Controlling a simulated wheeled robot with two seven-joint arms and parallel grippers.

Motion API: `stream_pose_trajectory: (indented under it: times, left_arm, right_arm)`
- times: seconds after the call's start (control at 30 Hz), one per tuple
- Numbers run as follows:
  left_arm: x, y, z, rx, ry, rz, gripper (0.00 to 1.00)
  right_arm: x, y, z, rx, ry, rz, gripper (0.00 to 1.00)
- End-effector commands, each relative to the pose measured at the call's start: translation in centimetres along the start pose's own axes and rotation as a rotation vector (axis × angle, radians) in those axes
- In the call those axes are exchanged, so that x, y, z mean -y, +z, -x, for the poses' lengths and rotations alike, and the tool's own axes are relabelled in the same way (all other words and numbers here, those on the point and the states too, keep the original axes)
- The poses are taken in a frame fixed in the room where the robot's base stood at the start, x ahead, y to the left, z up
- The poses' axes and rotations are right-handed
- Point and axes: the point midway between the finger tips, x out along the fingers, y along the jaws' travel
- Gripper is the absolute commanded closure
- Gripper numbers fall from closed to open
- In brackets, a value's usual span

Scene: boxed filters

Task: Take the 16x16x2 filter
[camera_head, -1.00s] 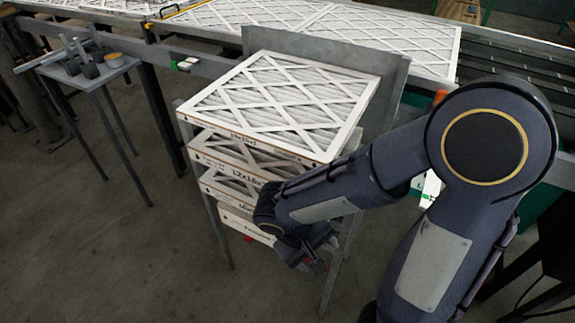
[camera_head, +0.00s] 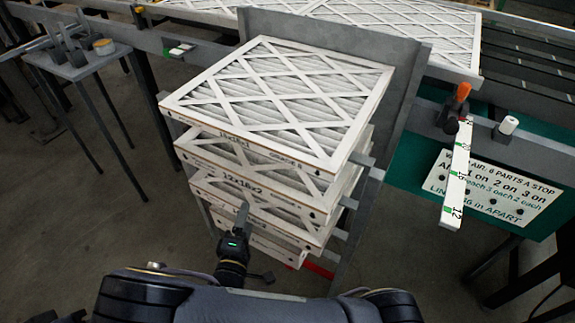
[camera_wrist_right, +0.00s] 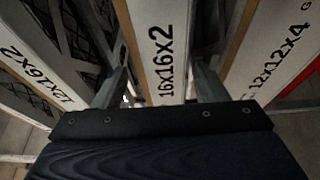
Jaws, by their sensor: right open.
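The 16x16x2 filter (camera_wrist_right: 162,55) shows its printed front edge in the right wrist view, between the two fingers of my right gripper (camera_wrist_right: 163,85). The gripper is open, one finger on each side of this filter; contact cannot be told. In the head view the 16x16x2 filter (camera_head: 292,232) is third from the top of the stack, partly hidden by my right gripper (camera_head: 241,216) at its front edge. The 12x16x2 filter (camera_wrist_right: 55,75) lies directly above it and the 12x12x4 filter (camera_wrist_right: 280,60) below. My left gripper is not in view.
A larger white-framed filter (camera_head: 280,95) tops the grey rack (camera_head: 345,225). A small side table (camera_head: 80,66) stands left, with tools on it. A green board with a sign (camera_head: 490,190) is at right. Open floor (camera_head: 90,230) lies left of the rack.

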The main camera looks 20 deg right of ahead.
Motion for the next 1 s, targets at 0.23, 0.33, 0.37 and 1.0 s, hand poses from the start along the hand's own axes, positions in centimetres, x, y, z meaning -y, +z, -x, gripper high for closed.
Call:
stream_pose_trajectory:
  times: [0.23, 0.33, 0.37, 1.0]
  left_arm:
    - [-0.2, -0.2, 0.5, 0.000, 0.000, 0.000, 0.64]
    - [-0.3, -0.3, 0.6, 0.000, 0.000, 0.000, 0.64]
    - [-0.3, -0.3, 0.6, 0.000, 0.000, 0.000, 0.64]
    - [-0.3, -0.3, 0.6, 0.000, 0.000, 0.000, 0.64]
  right_arm:
    - [0.4, 0.2, -3.3, 0.006, -0.002, 0.002, 0.34]
    - [0.6, 0.2, -4.8, 0.006, -0.002, 0.001, 0.34]
    - [0.6, 0.2, -5.1, 0.005, -0.003, 0.001, 0.34]
    - [0.7, 0.2, -6.2, 0.004, -0.004, 0.001, 0.70]
